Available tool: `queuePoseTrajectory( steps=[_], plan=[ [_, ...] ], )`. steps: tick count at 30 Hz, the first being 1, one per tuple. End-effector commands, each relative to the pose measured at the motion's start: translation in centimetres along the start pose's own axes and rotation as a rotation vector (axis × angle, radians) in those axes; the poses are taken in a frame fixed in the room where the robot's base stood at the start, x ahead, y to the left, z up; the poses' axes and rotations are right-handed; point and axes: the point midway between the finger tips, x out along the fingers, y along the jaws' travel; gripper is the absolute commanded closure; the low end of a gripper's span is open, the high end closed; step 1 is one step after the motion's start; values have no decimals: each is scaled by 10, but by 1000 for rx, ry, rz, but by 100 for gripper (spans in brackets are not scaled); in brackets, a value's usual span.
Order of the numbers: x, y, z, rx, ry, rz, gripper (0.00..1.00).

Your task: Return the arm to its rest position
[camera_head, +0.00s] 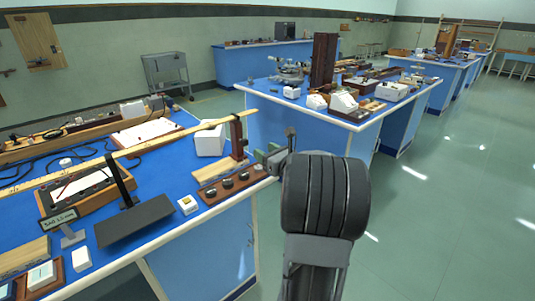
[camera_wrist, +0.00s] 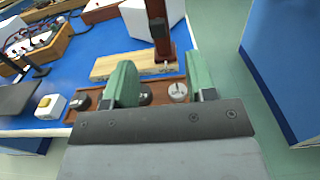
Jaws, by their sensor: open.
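My gripper (camera_wrist: 162,88) is in the wrist view, its two green fingers spread apart with nothing held between them. In the head view my gripper (camera_head: 268,158) is partly hidden behind my dark arm joint and sits at the right edge of the near blue bench (camera_head: 215,222). In the wrist view the strip (camera_wrist: 85,118) is partly hidden by the fingers. I cannot tell whether the fingers touch it.
A wooden post (camera_head: 237,137) on a pale base stands close by the gripper, with a long yellow rule (camera_head: 130,150) reaching it. A white block (camera_head: 209,139) and a small white box (camera_head: 187,204) are near. A second blue bench (camera_head: 300,132) stands beyond; green floor (camera_head: 440,230) is clear at right.

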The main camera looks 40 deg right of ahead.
Motion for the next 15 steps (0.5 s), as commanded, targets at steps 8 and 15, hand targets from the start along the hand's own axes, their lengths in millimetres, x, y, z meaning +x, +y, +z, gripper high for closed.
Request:
queuePoseTrajectory(
  steps=[8,15],
  plan=[
    [-10,0,0,1,1,0,49],
    [-10,0,0,0,1,0,49]
  ],
)
